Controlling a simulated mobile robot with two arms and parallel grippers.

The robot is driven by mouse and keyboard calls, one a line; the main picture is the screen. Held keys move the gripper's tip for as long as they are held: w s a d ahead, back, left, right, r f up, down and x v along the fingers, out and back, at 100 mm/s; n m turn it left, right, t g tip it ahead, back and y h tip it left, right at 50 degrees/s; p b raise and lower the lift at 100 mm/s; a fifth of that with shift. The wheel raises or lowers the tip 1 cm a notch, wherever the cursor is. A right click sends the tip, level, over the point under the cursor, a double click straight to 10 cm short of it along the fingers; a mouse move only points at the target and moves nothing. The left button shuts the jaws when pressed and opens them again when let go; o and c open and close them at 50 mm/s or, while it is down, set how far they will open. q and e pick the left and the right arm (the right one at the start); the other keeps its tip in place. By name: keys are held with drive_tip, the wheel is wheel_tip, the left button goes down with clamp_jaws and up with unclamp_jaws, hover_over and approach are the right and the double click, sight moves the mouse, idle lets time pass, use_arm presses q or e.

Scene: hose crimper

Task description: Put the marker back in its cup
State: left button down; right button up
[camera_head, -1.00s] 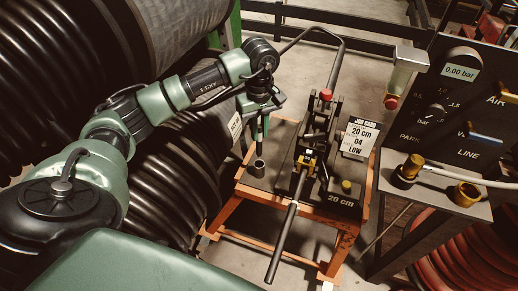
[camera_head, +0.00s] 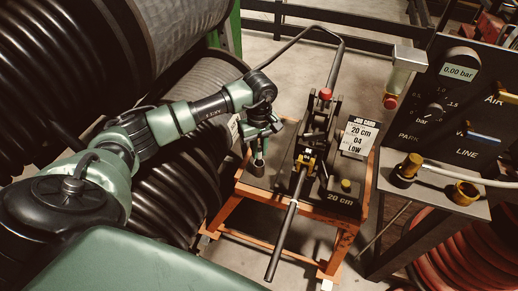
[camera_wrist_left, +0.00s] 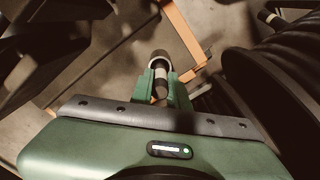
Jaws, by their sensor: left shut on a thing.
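My left gripper (camera_head: 260,146) hangs pointing down, directly over the small dark cup (camera_head: 258,169) at the left side of the bench. It is shut on the marker. In the head view the fingers hide most of the marker, and its lower end meets the cup's mouth. I cannot tell how deep it sits. In the left wrist view the two green fingers (camera_wrist_left: 160,82) close around the marker (camera_wrist_left: 160,88), with the round dark end of a cylinder just beyond them. My right gripper is not in view.
The crimper with its long lever (camera_head: 284,240) stands right of the cup on the orange-legged bench (camera_head: 225,215). The pressure panel (camera_head: 455,100) is at the right. Large black hose reels (camera_head: 95,60) crowd the left.

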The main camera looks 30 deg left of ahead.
use_arm(q)
drive_tip(key=c, duration=1.4)
unclamp_jaws()
drive_tip(key=shift+f, duration=0.1)
drive_tip(key=shift+o, duration=0.2)
wheel_tip(320, 180, up, 12)
drive_tip(key=shift+r+b, duration=0.2)
drive_tip(key=shift+b, duration=0.15)
